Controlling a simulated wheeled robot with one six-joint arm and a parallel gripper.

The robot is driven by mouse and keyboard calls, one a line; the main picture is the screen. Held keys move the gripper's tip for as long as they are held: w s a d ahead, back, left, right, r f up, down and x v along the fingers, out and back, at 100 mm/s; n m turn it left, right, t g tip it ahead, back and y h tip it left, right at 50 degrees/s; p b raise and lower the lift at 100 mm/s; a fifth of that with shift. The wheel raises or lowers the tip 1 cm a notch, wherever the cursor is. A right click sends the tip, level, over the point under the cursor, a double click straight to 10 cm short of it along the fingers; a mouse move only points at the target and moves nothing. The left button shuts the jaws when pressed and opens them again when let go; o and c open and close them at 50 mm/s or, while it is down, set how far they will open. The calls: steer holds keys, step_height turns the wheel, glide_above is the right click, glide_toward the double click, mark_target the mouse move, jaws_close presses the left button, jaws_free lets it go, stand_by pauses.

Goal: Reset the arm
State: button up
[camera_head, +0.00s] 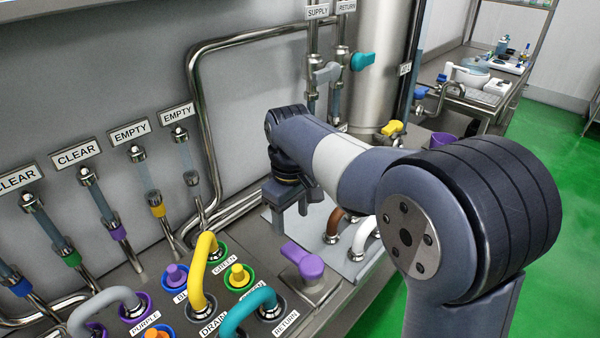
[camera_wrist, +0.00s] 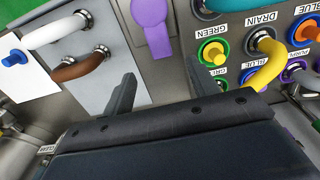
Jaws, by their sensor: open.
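My gripper (camera_head: 291,218) is open and points down above the panel, just behind the purple lever (camera_head: 303,262) in the head view. In the wrist view my gripper (camera_wrist: 162,72) shows two dark fingers spread apart with nothing between them. The purple lever (camera_wrist: 155,30) lies beyond the fingertips there, with no visible contact. My arm reaches across the right half of the head view and hides part of the panel behind it.
A yellow hose (camera_head: 200,275), a teal hose (camera_head: 248,310) and a grey hose (camera_head: 105,308) arch over the panel. Brown (camera_head: 333,222) and white (camera_head: 362,235) handles stand beside my gripper. Labelled pipes line the wall. Green floor (camera_head: 545,150) is open at right.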

mark_target(295, 247)
step_height(295, 247, down, 10)
steer(key=shift+f+p, duration=0.2)
steer(key=shift+p, duration=0.25)
steer(key=shift+w+d, duration=0.1)
step_height(295, 247, up, 11)
steer(key=b, duration=0.1)
step_height(295, 247, down, 11)
steer(key=shift+r+p, duration=0.1)
steer(key=shift+p, duration=0.45)
steer(key=shift+f, duration=0.2)
steer(key=shift+w+d+m, duration=0.25)
steer(key=shift+w+m, duration=0.05)
steer(key=shift+m, duration=0.7)
